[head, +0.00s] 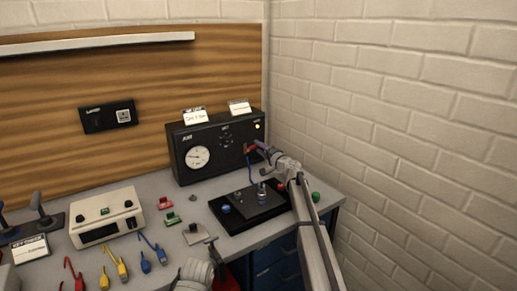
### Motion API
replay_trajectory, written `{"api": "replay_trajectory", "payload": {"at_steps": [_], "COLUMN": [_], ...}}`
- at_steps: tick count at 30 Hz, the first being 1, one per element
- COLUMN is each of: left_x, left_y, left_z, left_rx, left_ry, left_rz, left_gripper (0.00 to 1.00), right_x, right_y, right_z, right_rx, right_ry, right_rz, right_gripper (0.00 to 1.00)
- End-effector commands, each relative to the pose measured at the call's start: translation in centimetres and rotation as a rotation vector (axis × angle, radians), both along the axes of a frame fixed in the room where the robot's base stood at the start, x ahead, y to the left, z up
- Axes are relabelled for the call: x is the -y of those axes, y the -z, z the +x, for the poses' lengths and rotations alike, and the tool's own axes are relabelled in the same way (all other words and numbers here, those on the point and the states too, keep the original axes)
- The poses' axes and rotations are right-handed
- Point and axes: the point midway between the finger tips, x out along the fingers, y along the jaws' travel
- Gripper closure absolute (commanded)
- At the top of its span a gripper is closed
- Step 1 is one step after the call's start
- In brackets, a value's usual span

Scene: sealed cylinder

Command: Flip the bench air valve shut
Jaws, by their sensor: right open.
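The black air box (182,165) stands at the back right of the bench, with a round white gauge (197,157) on its front. A small red valve handle (251,148) is at the lower right of that front, with a blue hose (249,170) running down below it. My right gripper (260,147) is open at the handle, its arm reaching in from the lower right. The fingers partly cover the valve, so I cannot tell whether they touch it or which way the handle is turned. The fingers of my left gripper are not visible.
A black plate (233,223) with a metal cylinder fitting (262,192) lies below my right gripper. A cream instrument (105,217) and several coloured leads stand to the left. A brick wall (400,110) closes off the right side.

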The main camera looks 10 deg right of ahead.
Motion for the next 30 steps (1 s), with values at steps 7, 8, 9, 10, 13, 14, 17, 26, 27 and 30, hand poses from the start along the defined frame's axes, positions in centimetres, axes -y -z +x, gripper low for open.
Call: {"api": "replay_trajectory", "payload": {"at_steps": [7, 8, 9, 10, 13, 14, 17, 26, 27, 30], "left_x": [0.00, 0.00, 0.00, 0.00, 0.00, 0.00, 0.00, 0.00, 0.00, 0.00], "left_y": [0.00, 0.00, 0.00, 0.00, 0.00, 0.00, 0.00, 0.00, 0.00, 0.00], "left_z": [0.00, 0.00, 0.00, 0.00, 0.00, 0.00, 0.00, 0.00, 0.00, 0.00], "left_rx": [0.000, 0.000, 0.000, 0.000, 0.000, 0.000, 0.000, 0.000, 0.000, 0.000], "left_ry": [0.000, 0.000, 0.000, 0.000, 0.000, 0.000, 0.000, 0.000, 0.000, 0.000], "left_rz": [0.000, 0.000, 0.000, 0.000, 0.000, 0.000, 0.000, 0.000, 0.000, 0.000], "left_gripper": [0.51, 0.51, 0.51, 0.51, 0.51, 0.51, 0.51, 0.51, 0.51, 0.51], "right_x": [-0.51, -0.49, -0.50, -0.49, -0.47, -0.47, -0.46, -0.45, -0.45, -0.45], "right_y": [0.00, 0.00, 0.00, 0.00, 0.01, 0.01, 0.00, 0.00, 0.00, 0.00], "right_z": [1.12, 1.10, 1.08, 1.08, 1.07, 1.06, 1.07, 1.06, 1.06, 1.06], "right_rx": [0.000, 0.000, 0.000, 0.000, 0.000, 0.000, 0.000, 0.000, 0.000, 0.000], "right_ry": [-0.001, -0.001, -0.001, -0.001, -0.001, 0.000, 0.000, 0.000, 0.000, 0.000], "right_rz": [0.000, 0.000, 0.000, 0.000, 0.000, 0.000, 0.000, 0.000, 0.000, 0.000], "right_gripper": [0.51, 0.51, 0.51, 0.51, 0.60, 0.64, 0.75, 1.00, 1.00, 1.00]}}
